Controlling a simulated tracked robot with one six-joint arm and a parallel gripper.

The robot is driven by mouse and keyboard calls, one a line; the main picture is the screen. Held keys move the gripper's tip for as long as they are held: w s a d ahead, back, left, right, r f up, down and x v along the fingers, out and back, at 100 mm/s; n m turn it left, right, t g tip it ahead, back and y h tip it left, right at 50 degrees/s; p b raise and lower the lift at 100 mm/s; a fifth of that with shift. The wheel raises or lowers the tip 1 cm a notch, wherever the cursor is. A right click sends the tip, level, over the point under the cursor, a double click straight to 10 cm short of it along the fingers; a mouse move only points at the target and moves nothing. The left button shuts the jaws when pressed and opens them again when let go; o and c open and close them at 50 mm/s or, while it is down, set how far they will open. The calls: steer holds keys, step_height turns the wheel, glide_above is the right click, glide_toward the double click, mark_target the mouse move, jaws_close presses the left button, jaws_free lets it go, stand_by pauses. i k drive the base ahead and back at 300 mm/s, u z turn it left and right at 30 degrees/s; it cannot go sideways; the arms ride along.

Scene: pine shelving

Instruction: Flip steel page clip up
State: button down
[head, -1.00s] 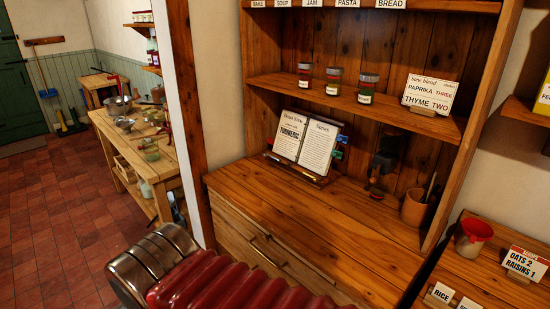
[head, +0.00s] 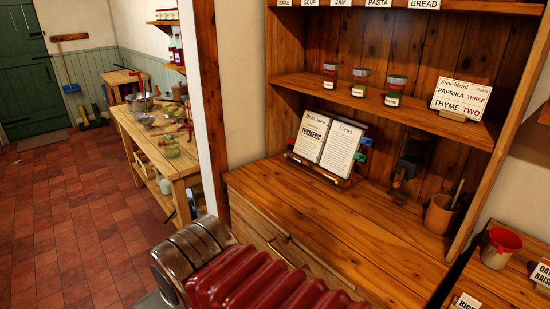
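An open recipe book (head: 339,146) leans on a dark stand on the wooden counter, with a "TURMERIC" page on the left and a text page on the right. Small clip-like bars run along the lower page edges, at the left page (head: 299,160) and the right page (head: 328,176). They look low against the stand's ledge, but they are too small to tell which is the steel page clip or its exact tilt. My gripper's fingers are not in view. Only my red ribbed arm and a metal part of it show at the bottom, well in front of the book.
Coloured tabs (head: 365,142) stick out at the book's right. A dark device (head: 406,165) and a pot of utensils (head: 440,214) stand further right. Three jars and a "Stew blend" card (head: 461,97) sit on the shelf above. The counter (head: 310,215) before the book is clear.

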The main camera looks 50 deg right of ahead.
mark_target(286, 156)
steer(key=i, duration=0.95)
